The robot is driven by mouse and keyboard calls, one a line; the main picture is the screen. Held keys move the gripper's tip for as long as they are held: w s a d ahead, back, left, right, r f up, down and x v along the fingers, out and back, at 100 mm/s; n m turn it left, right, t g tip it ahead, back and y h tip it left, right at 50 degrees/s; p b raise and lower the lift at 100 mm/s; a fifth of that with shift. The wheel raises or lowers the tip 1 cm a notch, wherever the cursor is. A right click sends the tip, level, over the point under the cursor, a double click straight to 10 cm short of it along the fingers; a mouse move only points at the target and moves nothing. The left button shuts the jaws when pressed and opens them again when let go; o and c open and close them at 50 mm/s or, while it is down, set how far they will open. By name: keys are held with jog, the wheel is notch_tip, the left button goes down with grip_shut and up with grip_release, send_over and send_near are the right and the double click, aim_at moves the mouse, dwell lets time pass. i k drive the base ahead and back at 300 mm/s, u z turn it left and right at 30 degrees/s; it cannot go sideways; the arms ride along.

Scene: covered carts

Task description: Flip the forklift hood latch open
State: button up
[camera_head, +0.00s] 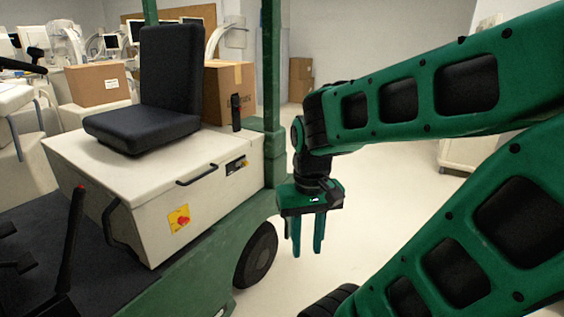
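The forklift hood (148,190) is a white box under the black seat (158,92), and it looks closed. A small dark fitting with a yellow mark (237,165) sits on its side near the right corner; I cannot tell if this is the latch. A black bar handle (197,175) runs along the upper side edge, and another black handle (112,228) is on the front left. My gripper (307,250) points down to the right of the hood, beyond its right corner. Its two green fingers are apart with nothing between them, and it touches nothing visible.
Green forklift posts (271,65) rise beside the hood. A black wheel (256,256) is below it. A black lever with a red tip (70,235) stands at the left. Cardboard boxes (98,85) and white equipment are behind. The pale floor (370,205) around my gripper is clear.

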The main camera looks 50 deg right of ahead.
aim_at(244, 160)
jog(key=z, duration=0.85)
jog(key=i, duration=1.2)
jog(key=u, duration=0.05)
